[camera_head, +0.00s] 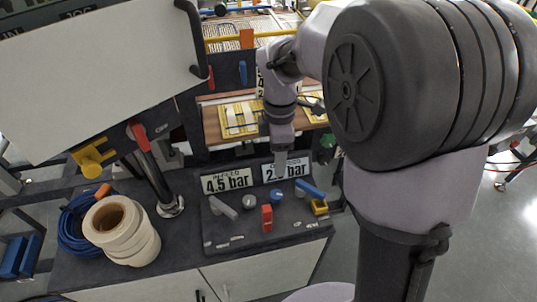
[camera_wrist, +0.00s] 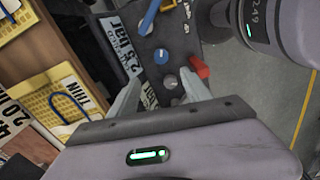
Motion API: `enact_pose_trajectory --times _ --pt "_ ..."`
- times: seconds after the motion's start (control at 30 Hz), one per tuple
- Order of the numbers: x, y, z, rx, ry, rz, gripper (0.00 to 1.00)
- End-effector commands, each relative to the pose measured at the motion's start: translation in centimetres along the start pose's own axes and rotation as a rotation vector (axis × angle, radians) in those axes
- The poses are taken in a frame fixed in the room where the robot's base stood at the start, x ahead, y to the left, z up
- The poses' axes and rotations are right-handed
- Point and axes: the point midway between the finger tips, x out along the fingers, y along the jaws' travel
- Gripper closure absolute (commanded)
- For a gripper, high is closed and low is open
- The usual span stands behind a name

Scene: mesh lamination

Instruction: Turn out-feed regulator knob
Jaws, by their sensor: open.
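The out-feed regulator knob appears to be the round blue knob (camera_head: 277,196) on the dark panel, below the white sign reading about "2.? bar" (camera_head: 272,171). The blue knob also shows in the wrist view (camera_wrist: 161,56), beyond the fingertips. A grey knob (camera_head: 250,201) sits left of it, below the "4.5 bar" sign (camera_head: 226,182); it shows between the fingers in the wrist view (camera_wrist: 170,82). My gripper (camera_head: 281,160) points down above the panel, in front of the right sign. In the wrist view its fingers (camera_wrist: 159,80) are apart and empty.
Near the knobs are a red block (camera_head: 267,217), a grey lever (camera_head: 223,207), a blue lever (camera_head: 308,188) and a yellow block (camera_head: 319,207). Tape rolls (camera_head: 122,230) and a blue cable coil (camera_head: 75,228) lie left. A red-handled post (camera_head: 155,168) stands left of the panel.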

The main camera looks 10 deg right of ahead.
Motion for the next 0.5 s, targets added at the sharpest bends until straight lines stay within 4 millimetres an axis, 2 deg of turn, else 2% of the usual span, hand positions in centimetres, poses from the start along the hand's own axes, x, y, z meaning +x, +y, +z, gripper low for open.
enact_pose_trajectory --times 0.03,0.2,0.4,0.5 --pt "2.1 -0.1 0.0 0.000 -0.001 -0.003 0.43" --pt "7.6 -0.1 0.0 0.002 0.000 -0.004 0.43" --pt "12.7 -0.1 0.0 0.003 0.000 -0.002 0.43" --pt "14.3 -0.1 0.0 0.003 0.001 -0.001 0.43"
